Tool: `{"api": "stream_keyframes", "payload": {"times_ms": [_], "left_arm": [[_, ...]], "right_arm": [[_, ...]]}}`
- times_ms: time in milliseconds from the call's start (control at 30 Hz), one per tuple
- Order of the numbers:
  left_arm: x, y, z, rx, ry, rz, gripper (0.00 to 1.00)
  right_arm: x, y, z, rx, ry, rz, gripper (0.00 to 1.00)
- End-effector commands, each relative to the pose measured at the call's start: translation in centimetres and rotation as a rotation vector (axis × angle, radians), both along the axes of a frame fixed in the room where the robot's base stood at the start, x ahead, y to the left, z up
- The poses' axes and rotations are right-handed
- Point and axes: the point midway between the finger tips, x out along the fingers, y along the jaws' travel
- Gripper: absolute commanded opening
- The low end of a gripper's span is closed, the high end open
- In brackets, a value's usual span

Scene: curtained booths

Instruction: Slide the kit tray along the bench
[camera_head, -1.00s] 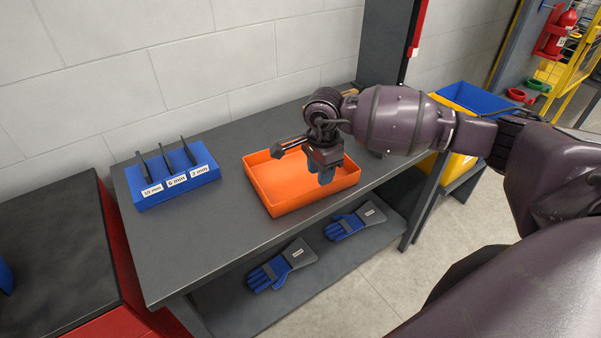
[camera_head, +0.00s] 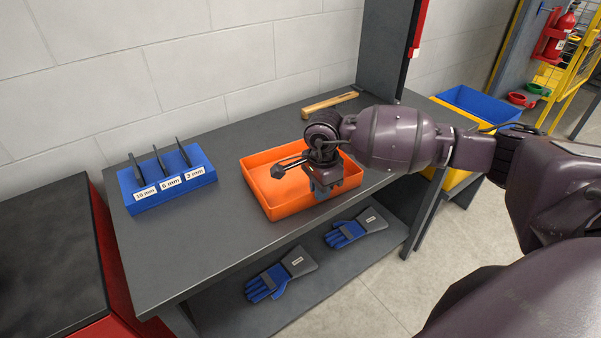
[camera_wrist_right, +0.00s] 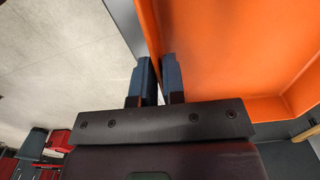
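The kit tray (camera_head: 283,211) is a shallow, empty-looking orange tray lying flat on the dark grey bench (camera_head: 205,245). My right gripper (camera_head: 322,194) points down at the tray's near wall, right of its middle. In the right wrist view, the two blue-grey fingers (camera_wrist_right: 160,80) stand close together on either side of the orange wall (camera_wrist_right: 153,40), shut on it. The hand and forearm hide the tray's right part in the head view. My left gripper is not in view.
A blue rack (camera_head: 170,200) with upright tools and size labels stands left of the tray, with a bare gap between. A wooden-looking bar (camera_head: 330,103) lies behind the tray. Blue-grey gloves (camera_head: 281,274) lie on the lower shelf. Blue and yellow bins stand right of the bench.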

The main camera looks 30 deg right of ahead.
Motion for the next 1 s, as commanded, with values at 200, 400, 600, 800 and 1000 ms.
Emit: {"api": "stream_keyframes", "payload": {"times_ms": [200,400,600,800,1000], "left_arm": [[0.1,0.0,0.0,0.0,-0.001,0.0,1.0],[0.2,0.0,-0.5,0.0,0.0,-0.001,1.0],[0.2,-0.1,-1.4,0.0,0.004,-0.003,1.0],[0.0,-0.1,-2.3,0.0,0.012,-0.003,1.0],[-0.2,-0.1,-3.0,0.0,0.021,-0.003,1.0]], "right_arm": [[0.0,0.0,0.1,0.0,-0.002,0.0,0.0],[0.8,0.1,-0.1,0.0,-0.003,0.0,0.0],[1.9,0.1,-0.2,0.0,-0.002,0.0,0.0],[3.0,0.2,-0.2,0.0,0.001,-0.001,0.0],[4.1,0.3,-0.2,-0.001,0.0,0.0,0.0]]}}
